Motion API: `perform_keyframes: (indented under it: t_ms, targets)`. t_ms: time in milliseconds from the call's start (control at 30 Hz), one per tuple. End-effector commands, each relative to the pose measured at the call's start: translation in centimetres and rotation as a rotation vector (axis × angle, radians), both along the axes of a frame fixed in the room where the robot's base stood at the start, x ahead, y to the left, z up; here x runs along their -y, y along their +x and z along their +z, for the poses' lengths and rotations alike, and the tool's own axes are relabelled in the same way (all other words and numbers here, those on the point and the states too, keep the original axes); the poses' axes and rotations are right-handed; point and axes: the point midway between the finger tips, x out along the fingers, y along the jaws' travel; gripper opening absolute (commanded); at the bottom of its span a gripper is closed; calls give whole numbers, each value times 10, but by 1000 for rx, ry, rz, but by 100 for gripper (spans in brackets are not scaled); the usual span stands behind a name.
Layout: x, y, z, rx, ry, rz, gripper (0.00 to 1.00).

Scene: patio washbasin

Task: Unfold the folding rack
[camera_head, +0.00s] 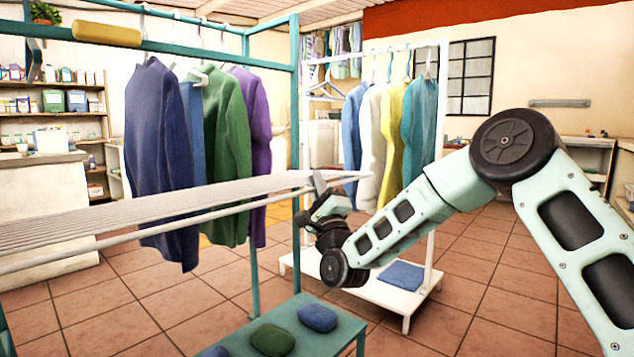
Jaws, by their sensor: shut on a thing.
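The folding rack (130,208) is a white slatted panel with a rounded front bar. It reaches from the left edge to the middle of the head view and looks nearly level. My gripper (318,184) is at the rack's right end and is shut on its edge there. The fingertips are small and partly hidden, so the exact contact is hard to make out. The rack's far left end is out of view.
A teal clothes frame (296,120) with hanging sweaters stands behind the rack. A teal bench (342,328) with folded cloths is below. A white clothes stand (432,280) is behind my arm. Tiled floor is clear at right.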

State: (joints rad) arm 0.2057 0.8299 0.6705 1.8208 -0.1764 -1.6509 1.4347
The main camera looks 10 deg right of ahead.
Motion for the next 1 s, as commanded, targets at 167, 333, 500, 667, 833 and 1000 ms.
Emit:
perform_keyframes:
  t_ms: [167, 333, 500, 667, 833, 1000]
  targets:
    - [4, -1, -7, 14, 5, -9, 0]
    - [4, 0, -9, 13, 4, -10, 0]
    - [5, 0, -9, 12, 5, -12, 0]
    - [5, 0, -8, 13, 4, -13, 18]
    - [4, 0, -9, 12, 4, -12, 18]
    - [3, -1, -11, 10, 4, -10, 18]
